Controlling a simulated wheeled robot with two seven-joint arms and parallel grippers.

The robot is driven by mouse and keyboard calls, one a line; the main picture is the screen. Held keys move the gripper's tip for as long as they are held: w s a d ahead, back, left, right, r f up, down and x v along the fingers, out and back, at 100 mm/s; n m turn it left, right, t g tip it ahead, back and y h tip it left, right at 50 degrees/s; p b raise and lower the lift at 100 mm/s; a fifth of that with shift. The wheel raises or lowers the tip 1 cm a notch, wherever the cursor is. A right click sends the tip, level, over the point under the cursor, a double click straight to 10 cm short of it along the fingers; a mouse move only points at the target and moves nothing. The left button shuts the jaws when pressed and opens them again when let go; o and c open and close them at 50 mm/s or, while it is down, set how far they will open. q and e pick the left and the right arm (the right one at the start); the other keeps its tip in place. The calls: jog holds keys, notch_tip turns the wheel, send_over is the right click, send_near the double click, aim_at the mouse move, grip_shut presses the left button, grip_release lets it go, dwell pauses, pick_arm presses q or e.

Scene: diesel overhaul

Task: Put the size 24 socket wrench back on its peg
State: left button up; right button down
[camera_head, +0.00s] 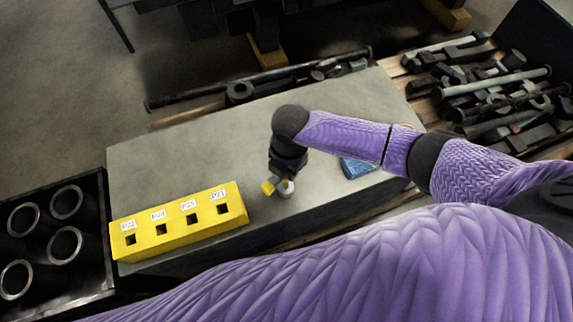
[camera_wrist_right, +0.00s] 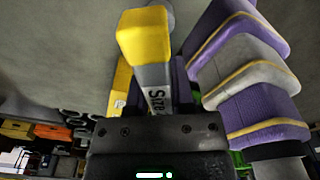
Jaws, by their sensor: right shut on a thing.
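My right gripper (camera_head: 276,180) is shut on a socket wrench (camera_head: 286,188), over the grey table just right of the yellow peg block. In the right wrist view the wrench (camera_wrist_right: 155,75) has a yellow end and a grey shaft with the printed word "Size"; the number is hidden by the gripper (camera_wrist_right: 158,112). The yellow block (camera_head: 180,235) stands at the table's front left. It has a row of square dark openings, each with a small white label too small to read surely. My left gripper is not in view.
The grey table (camera_head: 200,150) is mostly clear. A blue item (camera_head: 357,168) lies near its right end, beneath my right arm. A black crate (camera_head: 102,215) with metal rings stands at the left. A pallet of metal parts (camera_head: 480,85) is at the back right, and a long dark rod (camera_head: 200,97) lies behind.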

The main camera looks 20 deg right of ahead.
jog(key=shift+f+b, duration=0.3)
jog(key=shift+f, duration=0.3)
jog(key=c, duration=0.6)
grip_release()
jog(key=shift+r, duration=0.1)
jog(key=o, duration=0.6)
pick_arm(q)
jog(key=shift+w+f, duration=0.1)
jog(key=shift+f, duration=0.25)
